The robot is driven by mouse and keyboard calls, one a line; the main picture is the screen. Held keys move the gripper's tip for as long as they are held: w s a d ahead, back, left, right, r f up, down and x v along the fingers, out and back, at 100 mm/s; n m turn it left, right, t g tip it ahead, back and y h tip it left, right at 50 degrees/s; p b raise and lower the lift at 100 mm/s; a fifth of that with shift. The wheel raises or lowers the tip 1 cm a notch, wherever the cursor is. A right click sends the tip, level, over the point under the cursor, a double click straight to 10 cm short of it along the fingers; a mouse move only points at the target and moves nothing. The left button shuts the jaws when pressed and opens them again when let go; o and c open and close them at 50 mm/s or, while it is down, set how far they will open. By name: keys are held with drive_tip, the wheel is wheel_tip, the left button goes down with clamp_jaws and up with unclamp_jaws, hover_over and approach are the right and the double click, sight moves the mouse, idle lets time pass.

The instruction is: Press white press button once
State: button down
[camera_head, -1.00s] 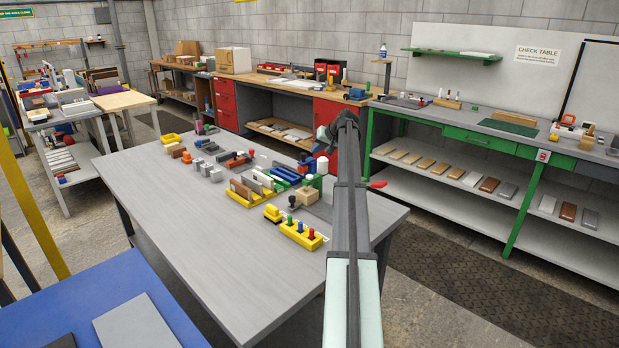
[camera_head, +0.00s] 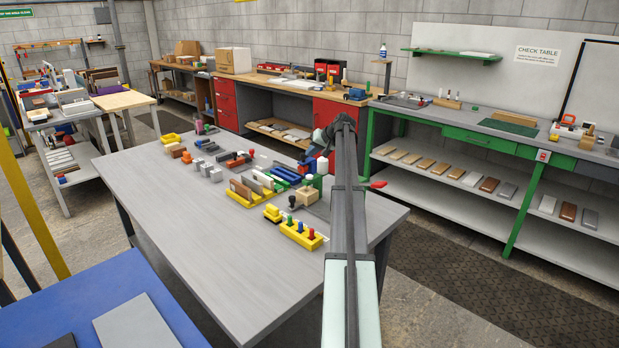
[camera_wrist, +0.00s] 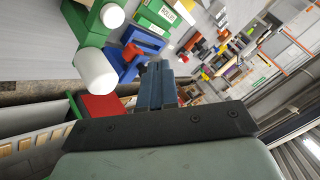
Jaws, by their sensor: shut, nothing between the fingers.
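A white cylinder (camera_wrist: 95,71) shows close up in the wrist view, with a smaller round white end (camera_wrist: 112,16) on a green body (camera_wrist: 88,25) above it. I take one of these to be the white press button but cannot tell which. In the head view a small white top (camera_head: 322,165) stands by a green block (camera_head: 318,182), beside my arm. My gripper (camera_wrist: 160,68) is shut and empty, to the right of the white cylinder in the wrist view, with a visible gap between them. In the head view my arm largely hides the fingertips.
The grey table (camera_head: 215,262) holds many small items, including a yellow block with coloured pegs (camera_head: 300,232) and a wooden stamp-like block (camera_head: 306,197). A red-tipped lever (camera_head: 378,185) sticks out right of my arm. The table's near left part is clear.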

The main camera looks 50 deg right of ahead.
sight(312, 176)
drive_tip(key=shift+f, duration=3.45)
drive_tip(key=shift+f, duration=0.2)
drive_tip(key=shift+f, duration=0.25)
drive_tip(key=shift+f, duration=0.5)
drive_tip(key=shift+r, duration=0.1)
idle(0.4)
drive_tip(key=shift+r, duration=0.85)
drive_tip(key=shift+r, duration=0.15)
drive_tip(key=shift+r, duration=2.35)
